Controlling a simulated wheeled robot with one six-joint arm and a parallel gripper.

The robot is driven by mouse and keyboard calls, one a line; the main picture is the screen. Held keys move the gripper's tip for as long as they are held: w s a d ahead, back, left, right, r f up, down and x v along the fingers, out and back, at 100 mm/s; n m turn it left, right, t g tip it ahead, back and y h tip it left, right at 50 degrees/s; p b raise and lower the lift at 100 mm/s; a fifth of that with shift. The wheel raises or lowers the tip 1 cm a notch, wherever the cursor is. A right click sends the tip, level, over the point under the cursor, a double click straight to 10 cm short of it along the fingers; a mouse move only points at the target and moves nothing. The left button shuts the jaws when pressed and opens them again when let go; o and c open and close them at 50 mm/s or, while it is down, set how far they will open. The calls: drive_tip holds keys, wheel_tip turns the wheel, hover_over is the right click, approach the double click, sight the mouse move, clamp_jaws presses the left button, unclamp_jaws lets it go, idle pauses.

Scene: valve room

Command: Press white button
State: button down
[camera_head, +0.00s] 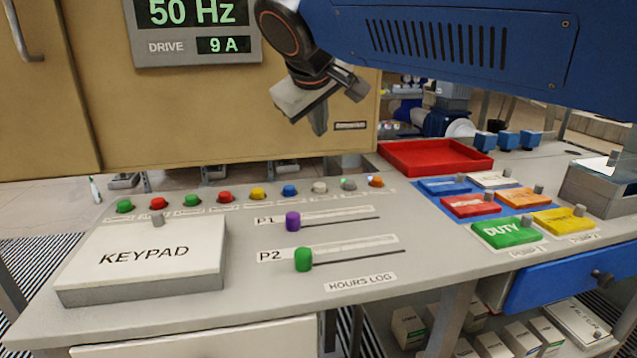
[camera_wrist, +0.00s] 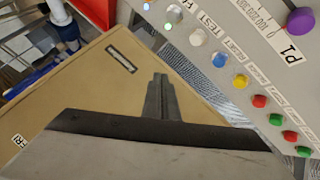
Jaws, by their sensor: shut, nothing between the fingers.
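The white button (camera_head: 320,187) sits in the row of round buttons along the back of the grey desk, between the blue button (camera_head: 289,190) and a small lamp (camera_head: 348,184). It also shows in the wrist view (camera_wrist: 197,38), right of and above my fingertips. My gripper (camera_head: 320,131) is shut and empty. It hangs in the air above the row, fingers pointing down, apart from the button. In the wrist view its closed fingers (camera_wrist: 158,80) appear over the tan panel. No finger touches any button.
More red, green and yellow buttons (camera_head: 258,194) run left. A keypad box (camera_head: 150,255) stands front left, and sliders P1 (camera_head: 293,221) and P2 (camera_head: 303,259) lie in front. A red tray (camera_head: 436,157) and coloured blocks (camera_head: 505,233) are right. A tan panel (camera_head: 220,110) rises behind.

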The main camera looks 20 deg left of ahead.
drive_tip(key=shift+f, duration=0.1)
hover_over(319, 190)
drive_tip(key=shift+f, duration=4.3)
drive_tip(key=shift+f, duration=0.15)
drive_tip(key=shift+f, duration=0.3)
drive_tip(key=shift+f, duration=0.45)
drive_tip(key=shift+r, duration=0.9)
drive_tip(key=shift+r, duration=2.5)
